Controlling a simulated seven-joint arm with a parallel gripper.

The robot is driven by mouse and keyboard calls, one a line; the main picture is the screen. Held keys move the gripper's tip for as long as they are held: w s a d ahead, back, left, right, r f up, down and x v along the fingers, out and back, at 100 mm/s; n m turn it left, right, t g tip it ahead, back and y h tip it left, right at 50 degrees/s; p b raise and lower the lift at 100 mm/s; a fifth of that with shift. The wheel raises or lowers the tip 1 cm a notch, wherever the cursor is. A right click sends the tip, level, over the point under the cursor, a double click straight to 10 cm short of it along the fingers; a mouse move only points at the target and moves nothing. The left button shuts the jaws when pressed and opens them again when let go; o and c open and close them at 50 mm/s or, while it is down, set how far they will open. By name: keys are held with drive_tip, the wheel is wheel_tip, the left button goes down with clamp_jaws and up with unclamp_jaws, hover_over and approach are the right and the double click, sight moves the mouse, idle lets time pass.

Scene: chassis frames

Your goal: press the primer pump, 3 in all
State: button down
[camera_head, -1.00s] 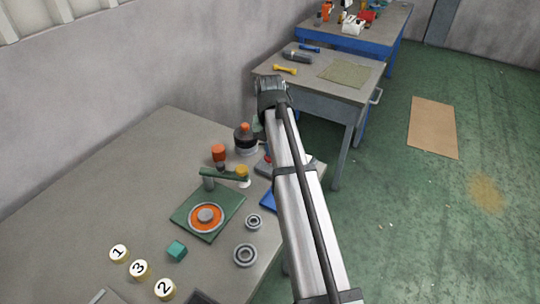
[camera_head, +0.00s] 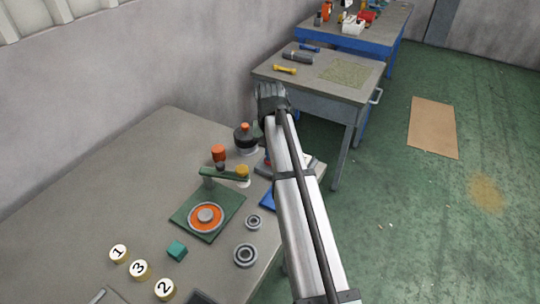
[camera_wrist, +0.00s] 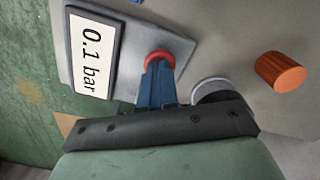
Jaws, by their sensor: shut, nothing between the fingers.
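The primer pump is most likely the grey box (camera_wrist: 132,55) with a red round button (camera_wrist: 157,53) and a white display (camera_wrist: 92,52) reading "0.1 bar" in the wrist view. My gripper (camera_wrist: 158,67) is shut and empty, its blue fingertips right at the red button and covering its lower part. I cannot tell whether they touch it or how far it is pressed. In the head view my arm hides the gripper and most of the box; a bit of the red button (camera_head: 267,160) shows beside the arm.
A dark round pot with an orange top (camera_head: 245,138) stands behind the box. An orange knob (camera_head: 218,153) and a green fixture (camera_head: 205,215) with an orange ring are to the left. Bearings (camera_head: 245,255), a teal cube (camera_head: 177,250) and numbered discs (camera_head: 140,269) lie in front.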

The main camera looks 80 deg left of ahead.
drive_tip(key=shift+r, duration=1.4)
drive_tip(key=shift+f, duration=1.3)
drive_tip(key=shift+r, duration=1.3)
drive_tip(key=shift+f, duration=1.35)
idle(0.3)
drive_tip(key=shift+r, duration=1.35)
drive_tip(key=shift+r, duration=2.5)
